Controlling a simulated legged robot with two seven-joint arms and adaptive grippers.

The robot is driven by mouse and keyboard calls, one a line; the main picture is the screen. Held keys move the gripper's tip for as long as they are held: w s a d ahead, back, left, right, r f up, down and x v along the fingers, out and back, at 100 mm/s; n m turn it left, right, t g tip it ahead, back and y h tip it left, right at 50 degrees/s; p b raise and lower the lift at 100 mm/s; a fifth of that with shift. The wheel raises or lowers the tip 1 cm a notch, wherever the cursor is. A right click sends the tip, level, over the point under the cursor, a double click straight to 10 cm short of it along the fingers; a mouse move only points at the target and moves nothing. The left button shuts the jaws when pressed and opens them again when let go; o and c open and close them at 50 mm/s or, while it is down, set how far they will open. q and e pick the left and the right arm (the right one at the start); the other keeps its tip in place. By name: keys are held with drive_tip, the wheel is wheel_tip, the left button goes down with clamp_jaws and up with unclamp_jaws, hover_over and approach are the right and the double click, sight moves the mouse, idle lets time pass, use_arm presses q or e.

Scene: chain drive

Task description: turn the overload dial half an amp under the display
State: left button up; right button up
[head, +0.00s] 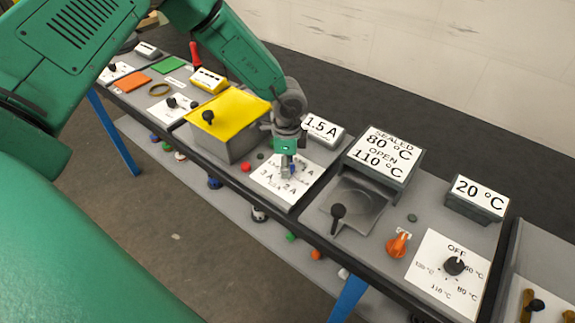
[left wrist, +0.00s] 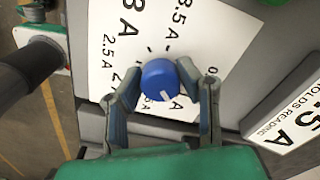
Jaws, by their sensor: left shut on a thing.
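The overload dial is a blue knob (left wrist: 160,80) with a white pointer line, on a white scale plate (left wrist: 225,25) marked in amps. In the left wrist view the line points down and slightly right, towards a partly hidden mark I cannot read. My left gripper (left wrist: 160,73) is shut on the knob, one finger on each side. In the head view my left gripper (head: 289,166) reaches down onto the scale plate (head: 268,188) and mostly hides the knob. The display (head: 321,126) behind it reads 1.5 A; part of it shows in the left wrist view (left wrist: 290,122).
A grey box with a yellow lid (head: 228,112) stands close left of my gripper. A red button (head: 246,167) sits beside the plate. To the right are a temperature sign (head: 384,155), a black-handled tray (head: 338,213), an orange knob (head: 398,245) and a temperature dial (head: 453,265).

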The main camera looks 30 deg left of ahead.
use_arm(q)
drive_tip(key=shift+w, duration=0.15)
drive_tip(key=o, duration=0.9)
drive_tip(key=shift+o, duration=1.2)
drive_tip(key=shift+r, duration=0.25)
wheel_tip(320, 180, up, 11)
drive_tip(key=shift+r, duration=0.15)
drive_tip(key=shift+w+a, duration=0.1)
